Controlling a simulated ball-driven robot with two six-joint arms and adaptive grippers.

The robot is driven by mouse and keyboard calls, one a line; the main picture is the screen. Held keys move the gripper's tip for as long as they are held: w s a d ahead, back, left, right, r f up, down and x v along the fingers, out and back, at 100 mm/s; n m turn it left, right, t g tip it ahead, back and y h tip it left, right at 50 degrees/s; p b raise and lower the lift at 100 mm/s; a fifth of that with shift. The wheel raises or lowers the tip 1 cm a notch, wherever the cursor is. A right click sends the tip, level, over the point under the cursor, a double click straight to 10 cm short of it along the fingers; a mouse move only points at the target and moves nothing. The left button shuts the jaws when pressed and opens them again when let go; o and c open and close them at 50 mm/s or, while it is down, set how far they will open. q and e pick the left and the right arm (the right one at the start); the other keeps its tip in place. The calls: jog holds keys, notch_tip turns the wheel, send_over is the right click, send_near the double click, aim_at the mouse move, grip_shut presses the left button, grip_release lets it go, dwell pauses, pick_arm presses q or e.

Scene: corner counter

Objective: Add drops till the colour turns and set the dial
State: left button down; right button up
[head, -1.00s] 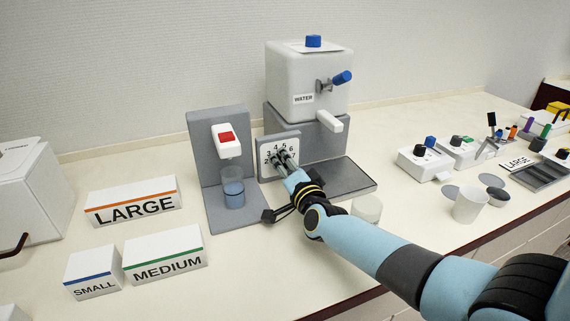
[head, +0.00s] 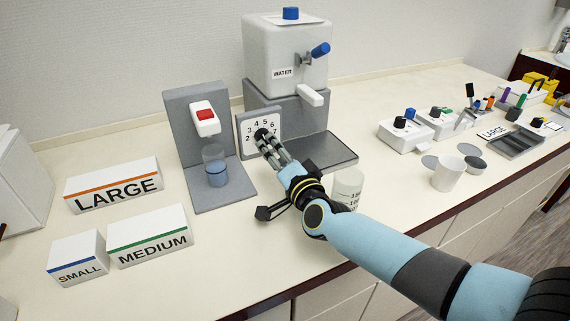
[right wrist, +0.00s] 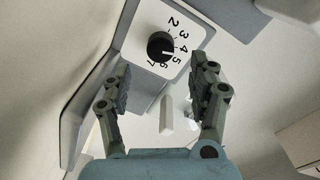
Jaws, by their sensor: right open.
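The dial plate (head: 247,146) is white with black numbers and a black knob (head: 262,135). In the right wrist view the knob (right wrist: 160,46) has a white mark pointing roughly toward 4 or 5; I cannot tell exactly which. My right gripper (head: 271,147) is open just in front of the dial. In the right wrist view its fingers (right wrist: 163,80) are spread, with nothing between them and the knob beyond their tips. A clear cup (head: 216,172) with blue liquid stands under the white dispenser (head: 205,126) with a red button (head: 203,114). My left gripper is out of view.
A white water tank (head: 280,55) with a blue lever stands behind the dial, with a grey drip tray (head: 328,158) beside it. A marked beaker (head: 347,184) is close to my right forearm. Blocks labelled LARGE (head: 112,186), MEDIUM (head: 150,238) and SMALL (head: 77,259) sit left.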

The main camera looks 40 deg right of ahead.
jog(key=v, duration=0.5)
jog(key=shift+s+a, duration=0.1)
jog(key=shift+s, duration=0.3)
jog(key=shift+s+f, duration=0.1)
